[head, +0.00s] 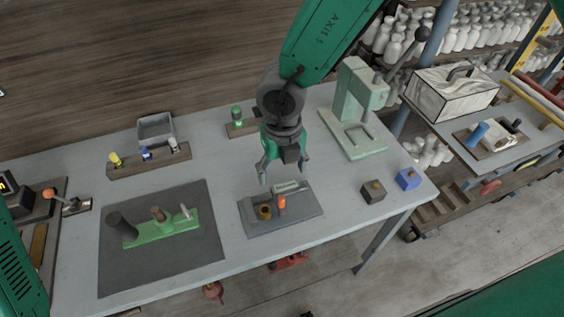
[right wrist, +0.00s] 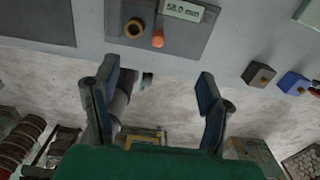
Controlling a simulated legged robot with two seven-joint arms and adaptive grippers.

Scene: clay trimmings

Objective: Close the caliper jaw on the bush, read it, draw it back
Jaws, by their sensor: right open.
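The caliper stand is a grey plate (head: 300,213) on the table, front of centre. On it the brass-coloured bush (head: 265,212) sits left of the jaw's orange handle (head: 282,202), with a gap between bush and handle. Both show at the top of the right wrist view, the bush (right wrist: 134,28) left of the handle (right wrist: 158,39). The small display (right wrist: 183,11) reads 58.0 mm. My right gripper (head: 285,174) is open and empty, pointing down above the stand, its fingers apart. The handle is not between the fingertips in the wrist view (right wrist: 158,92). My left gripper is out of view.
A dark mat (head: 120,270) with a green fixture (head: 165,233) lies left. A wooden rack (head: 130,166) and grey bin (head: 156,128) stand behind it. A pale green press (head: 353,120) stands back right. Dark (head: 373,191) and blue blocks (head: 408,179) sit near the right edge.

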